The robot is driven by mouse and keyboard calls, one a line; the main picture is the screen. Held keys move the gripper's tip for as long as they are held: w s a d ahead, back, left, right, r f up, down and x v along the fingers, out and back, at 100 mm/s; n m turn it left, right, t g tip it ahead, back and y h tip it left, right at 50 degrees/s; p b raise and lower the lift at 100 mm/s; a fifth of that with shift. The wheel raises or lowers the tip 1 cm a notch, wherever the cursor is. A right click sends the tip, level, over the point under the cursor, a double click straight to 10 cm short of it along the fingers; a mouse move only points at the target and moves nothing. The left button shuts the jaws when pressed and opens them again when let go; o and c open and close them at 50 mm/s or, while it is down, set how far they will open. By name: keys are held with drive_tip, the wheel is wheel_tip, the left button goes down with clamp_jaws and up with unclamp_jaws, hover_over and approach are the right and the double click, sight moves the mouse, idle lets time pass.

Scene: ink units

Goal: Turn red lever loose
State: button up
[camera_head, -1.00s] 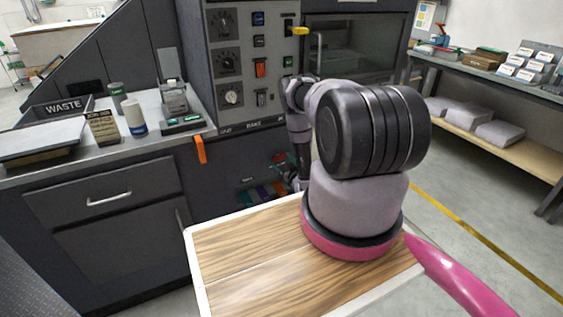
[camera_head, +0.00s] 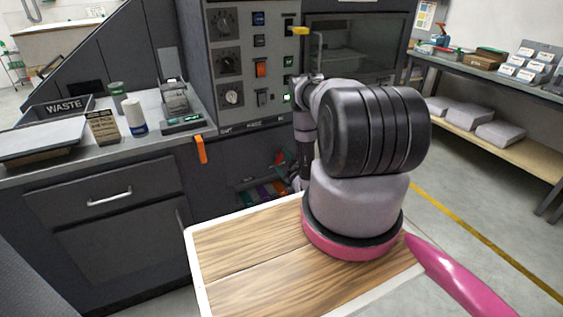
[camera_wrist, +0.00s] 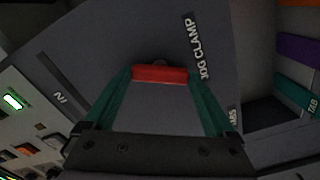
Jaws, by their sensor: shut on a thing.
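The red lever (camera_wrist: 160,73) lies crosswise between my fingertips in the wrist view, beside a "JOG CLAMP" label (camera_wrist: 191,47) on a dark grey panel. My gripper (camera_wrist: 160,76) has two green fingers, one at each end of the red piece, and is shut on it. In the head view my arm hides most of the gripper; a bit of green and red shows low on the dark cabinet front, left of my arm.
The control panel (camera_head: 222,88) with knobs and switches stands above the cabinet. An orange handle (camera_head: 200,149) hangs at the counter edge. Coloured tabs (camera_wrist: 298,52) sit in a recess at right in the wrist view. A waste tray (camera_head: 62,107) stands on the counter.

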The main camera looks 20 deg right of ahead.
drive_tip(key=n, duration=0.5)
drive_tip(key=shift+f, duration=0.1)
drive_tip(key=shift+n, duration=0.4)
drive_tip(key=o, duration=1.1)
drive_tip(key=shift+c, duration=0.2)
drive_tip(key=s, duration=1.1)
drive_tip(key=shift+d, duration=0.15)
